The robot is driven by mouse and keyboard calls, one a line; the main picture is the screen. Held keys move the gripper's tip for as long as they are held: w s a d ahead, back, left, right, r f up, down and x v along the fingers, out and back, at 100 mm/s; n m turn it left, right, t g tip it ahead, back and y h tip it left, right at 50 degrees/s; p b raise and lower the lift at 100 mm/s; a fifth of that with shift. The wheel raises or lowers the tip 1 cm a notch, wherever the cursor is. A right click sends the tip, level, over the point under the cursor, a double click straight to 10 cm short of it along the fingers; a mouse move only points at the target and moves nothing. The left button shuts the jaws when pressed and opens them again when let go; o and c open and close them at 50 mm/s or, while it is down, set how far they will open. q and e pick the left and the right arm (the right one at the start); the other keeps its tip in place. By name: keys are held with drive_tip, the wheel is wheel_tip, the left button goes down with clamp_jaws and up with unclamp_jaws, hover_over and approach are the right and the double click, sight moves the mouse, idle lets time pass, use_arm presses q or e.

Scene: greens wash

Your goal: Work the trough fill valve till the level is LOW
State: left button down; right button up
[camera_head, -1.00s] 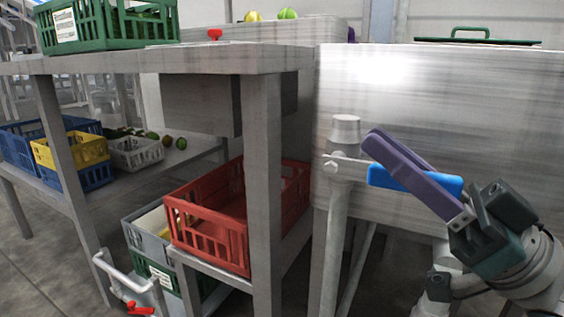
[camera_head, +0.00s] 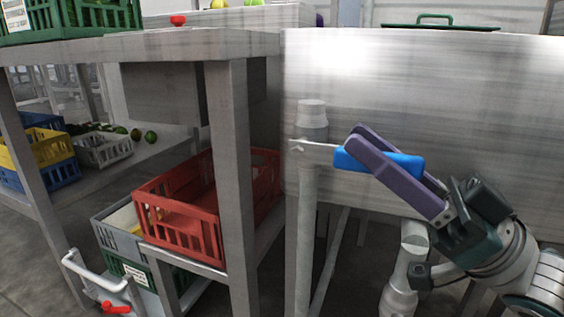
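The trough (camera_head: 470,110) is a large grey metal tank filling the right of the head view. Its fill valve is a vertical grey pipe (camera_head: 312,125) at the tank's front left, with a lever ending in a blue handle (camera_head: 347,159). The lever points right, roughly level. My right gripper (camera_head: 372,152), with purple fingers, is at the handle: the near finger crosses in front of it, and part of the other finger shows behind. Whether the fingers press on the handle cannot be told. No level mark or water surface is visible. My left gripper is not in view.
A red crate (camera_head: 180,240) sits on a low shelf beside the valve pipe. A white-handled cart (camera_head: 90,270) stands at lower left.

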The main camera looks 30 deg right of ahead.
drive_tip(key=v, duration=0.7)
drive_tip(key=shift+s+d+f+b, duration=0.2)
drive_tip(key=shift+s+d+b, duration=0.1)
drive_tip(key=shift+b, duration=0.1)
